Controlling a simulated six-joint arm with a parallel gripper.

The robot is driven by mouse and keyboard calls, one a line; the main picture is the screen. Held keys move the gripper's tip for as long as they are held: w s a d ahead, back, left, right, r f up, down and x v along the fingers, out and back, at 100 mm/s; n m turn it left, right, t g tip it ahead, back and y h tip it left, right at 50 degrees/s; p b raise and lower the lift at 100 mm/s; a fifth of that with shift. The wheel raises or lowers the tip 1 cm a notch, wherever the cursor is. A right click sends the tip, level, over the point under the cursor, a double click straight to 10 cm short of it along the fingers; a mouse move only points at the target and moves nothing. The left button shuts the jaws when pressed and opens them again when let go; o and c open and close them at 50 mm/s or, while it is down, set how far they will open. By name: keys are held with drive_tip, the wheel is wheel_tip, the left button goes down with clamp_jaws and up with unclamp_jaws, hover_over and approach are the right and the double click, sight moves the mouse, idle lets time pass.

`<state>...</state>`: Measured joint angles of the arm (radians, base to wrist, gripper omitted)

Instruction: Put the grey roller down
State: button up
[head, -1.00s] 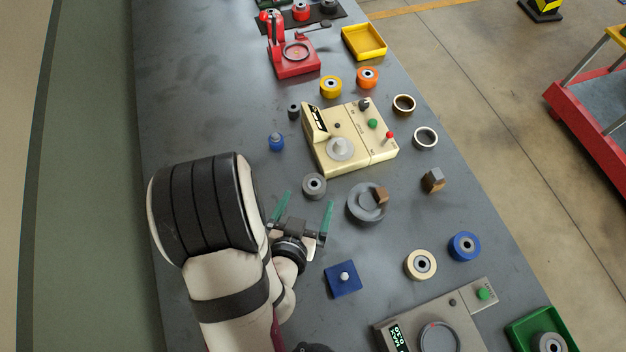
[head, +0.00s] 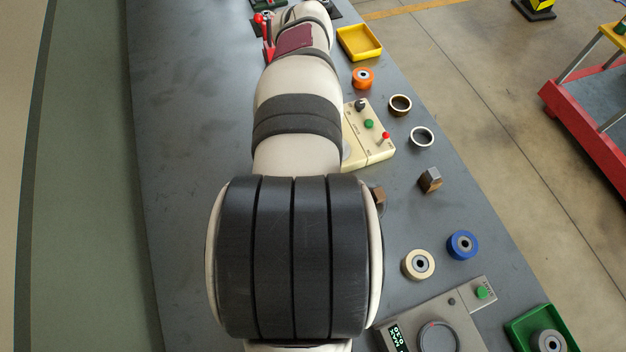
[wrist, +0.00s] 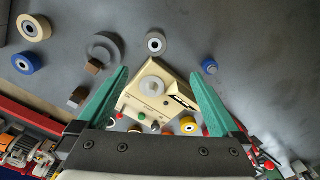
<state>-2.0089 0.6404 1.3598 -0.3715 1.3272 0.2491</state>
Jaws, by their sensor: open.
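A grey roller (wrist: 155,43) with a dark centre hole stands on the bench in the wrist view, beside the cream machine (wrist: 133,104). In the head view my arm hides that spot. Another grey roller (head: 549,342) sits in the green tray (head: 516,336) at the lower right of the head view. I cannot tell which of the two the task means. My gripper (wrist: 158,73) is open, its teal fingers wide apart with nothing held between them. The cream machine shows beyond and between the fingers. In the head view my gripper is hidden behind my arm.
A cream roller (head: 418,264), blue roller (head: 463,245), orange roller (head: 362,78) and brown block (head: 430,179) stand on the bench. A yellow tray (head: 360,43) is at the far end. A grey ring (wrist: 106,46) and blue knobbed piece (wrist: 209,66) show in the wrist view.

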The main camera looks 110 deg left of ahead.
drive_tip(key=f, duration=1)
drive_tip(key=w+f, duration=0.1)
drive_tip(key=f, duration=0.4)
drive_tip(key=shift+d+f, duration=0.15)
drive_tip(key=shift+f, duration=0.2)
drive_tip(key=shift+r, duration=0.1)
clamp_jaws()
